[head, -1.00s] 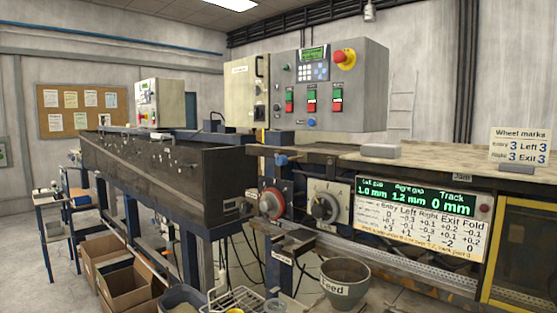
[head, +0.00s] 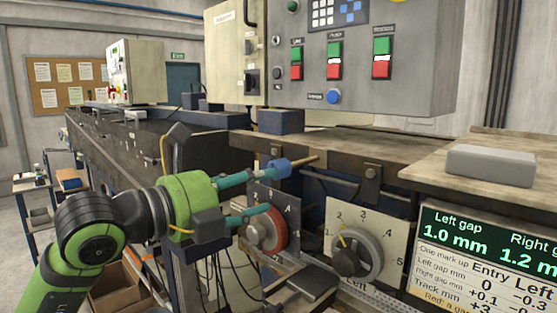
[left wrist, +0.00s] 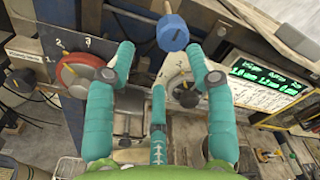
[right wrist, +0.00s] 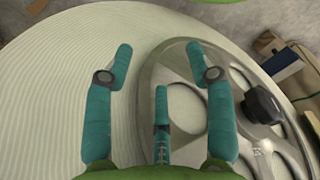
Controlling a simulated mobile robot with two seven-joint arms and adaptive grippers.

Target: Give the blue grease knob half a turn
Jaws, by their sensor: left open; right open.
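The blue grease knob (head: 281,167) sits on a brass-coloured stem at the front edge of the machine bench. It also shows in the left wrist view (left wrist: 172,36), beyond and between the fingertips. My left gripper (head: 264,188) is open, coming in from the left; its upper finger overlaps the knob's left side in the head view. I cannot tell whether it touches. In the left wrist view the space between the fingers (left wrist: 161,52) holds nothing. My right gripper (right wrist: 158,54) is open and empty over a large pale ridged disc; it is outside the head view.
A red-rimmed dial (head: 266,232) sits just below the left gripper, with a grey numbered dial (head: 360,250) to its right. A control box (head: 420,70) hangs above the bench. A grey block (head: 490,165) lies on the right bench. A metal wheel (right wrist: 190,75) lies under the right gripper.

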